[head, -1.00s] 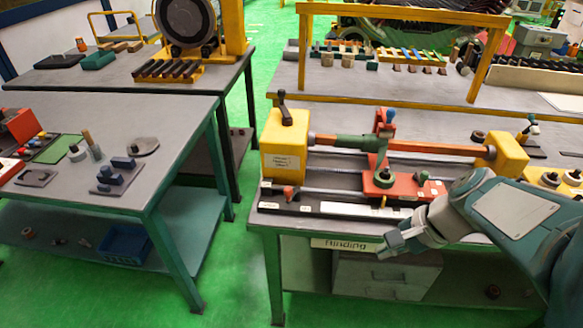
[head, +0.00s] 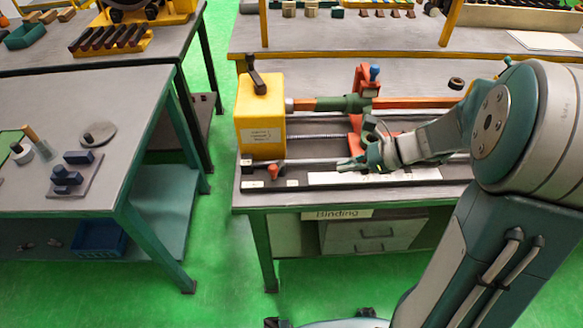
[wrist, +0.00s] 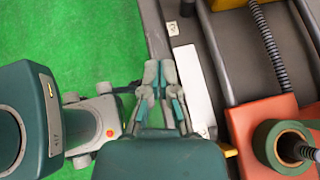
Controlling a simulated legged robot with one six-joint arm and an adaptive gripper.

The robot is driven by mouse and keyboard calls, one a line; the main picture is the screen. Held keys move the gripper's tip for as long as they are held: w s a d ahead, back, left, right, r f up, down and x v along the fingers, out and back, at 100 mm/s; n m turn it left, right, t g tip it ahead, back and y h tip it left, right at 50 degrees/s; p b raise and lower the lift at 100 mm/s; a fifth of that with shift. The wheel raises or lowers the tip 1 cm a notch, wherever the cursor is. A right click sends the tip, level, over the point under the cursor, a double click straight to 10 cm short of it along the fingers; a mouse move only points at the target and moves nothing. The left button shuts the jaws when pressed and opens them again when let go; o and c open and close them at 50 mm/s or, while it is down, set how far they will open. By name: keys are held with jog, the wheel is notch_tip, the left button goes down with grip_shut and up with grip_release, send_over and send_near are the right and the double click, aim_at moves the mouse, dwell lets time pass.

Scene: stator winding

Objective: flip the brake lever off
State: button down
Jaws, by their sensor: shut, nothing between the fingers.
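A yellow headstock box (head: 259,130) stands at the left end of the winding machine. A black lever (head: 256,75) with a round knob rises from its top, leaning left. A small red-topped lever (head: 273,171) sits on the bench's front left. I cannot tell from labels which is the brake lever. My gripper (head: 352,165) is over the bench's front edge, right of both levers and touching neither. In the wrist view my gripper's (wrist: 158,76) fingers are close together and empty, beside a white strip (wrist: 193,85).
A red-orange carriage (wrist: 262,115) with a green roll (wrist: 285,147) and a screw rod (wrist: 265,35) lie right of my gripper in the wrist view. The bench (head: 300,198) has a drawer unit below. Another table (head: 110,110) stands left, with green floor between.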

aim_at(276, 174)
jog(key=x, duration=1)
jog(key=shift+a+f, duration=0.1)
jog(key=shift+a, duration=0.35)
jog(key=a, duration=0.1)
jog(key=a+r, duration=0.1)
jog(key=a, duration=0.1)
jog(key=shift+w+a+r, duration=0.35)
jog(key=shift+w+a, duration=0.05)
jog(key=shift+d, duration=0.15)
jog(key=shift+a+m+t, duration=0.3)
jog(key=shift+m+t, duration=0.1)
